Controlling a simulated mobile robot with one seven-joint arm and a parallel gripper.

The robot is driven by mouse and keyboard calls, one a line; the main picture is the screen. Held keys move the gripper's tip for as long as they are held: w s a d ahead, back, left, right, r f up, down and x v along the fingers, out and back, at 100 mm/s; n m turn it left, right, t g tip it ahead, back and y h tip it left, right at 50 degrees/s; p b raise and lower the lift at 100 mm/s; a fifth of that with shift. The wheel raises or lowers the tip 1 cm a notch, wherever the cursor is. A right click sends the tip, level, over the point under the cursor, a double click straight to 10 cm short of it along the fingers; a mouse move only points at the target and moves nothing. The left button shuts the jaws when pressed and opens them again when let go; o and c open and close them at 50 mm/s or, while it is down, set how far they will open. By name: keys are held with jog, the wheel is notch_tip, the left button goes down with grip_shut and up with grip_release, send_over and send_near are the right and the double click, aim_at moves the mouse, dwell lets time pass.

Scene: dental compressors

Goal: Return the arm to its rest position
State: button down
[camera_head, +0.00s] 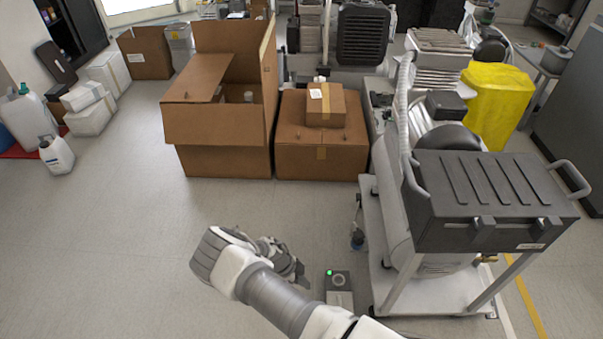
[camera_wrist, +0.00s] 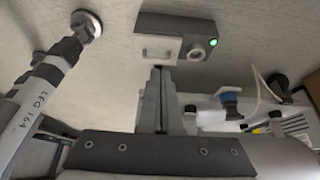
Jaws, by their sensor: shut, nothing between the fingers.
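My arm reaches up from the bottom of the head view and bends at the left. My gripper (camera_head: 297,272) is partly hidden by the arm there, low over the open floor and left of the trolley. In the wrist view my gripper (camera_wrist: 157,72) shows its two fingers pressed together, with nothing between them. Beyond the fingertips is a small grey box (camera_wrist: 173,24) with a green light, a round knob and a pale front panel with a handle. The same box (camera_head: 339,298) shows in the head view, just right of the gripper. I cannot tell whether the fingertips touch it.
A trolley (camera_head: 440,295) with a compressor under a black case (camera_head: 490,195) stands close on the right. An open carton (camera_head: 222,140) and a closed carton (camera_head: 318,155) stand ahead. White jugs (camera_head: 57,153) stand far left. The floor (camera_head: 110,260) at left is clear.

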jog(key=w+a+r+n+y, duration=0.2)
jog(key=w+r, duration=0.1)
jog(key=r, duration=1.1)
jog(key=w+a+r+n+y, duration=0.15)
jog(key=w+r, duration=0.25)
jog(key=r, duration=0.9)
jog(key=s+d+r+n+t+y, duration=0.1)
jog(key=s+d+r+n, duration=0.2)
jog(key=r, duration=0.7)
jog(key=s+d+r+n+t+y, duration=0.1)
jog(key=s+d+r+n, duration=0.2)
jog(key=r, duration=0.6)
jog(key=s+d+r+n+t+y, duration=0.1)
jog(key=s+d+r+n+y, duration=0.2)
jog(key=r, duration=0.7)
jog(key=s+d+r+n+t+h, duration=0.2)
jog(key=s+d+r+n, duration=0.15)
jog(key=s, duration=0.45)
jog(key=s+d+r+n+t+h, duration=0.1)
jog(key=s+d+r+n, duration=0.2)
jog(key=s, duration=0.5)
notch_tip(320, 180, up, 24)
jog(key=a+p, duration=0.1)
jog(key=p, duration=2.2)
jog(key=shift+r, duration=0.1)
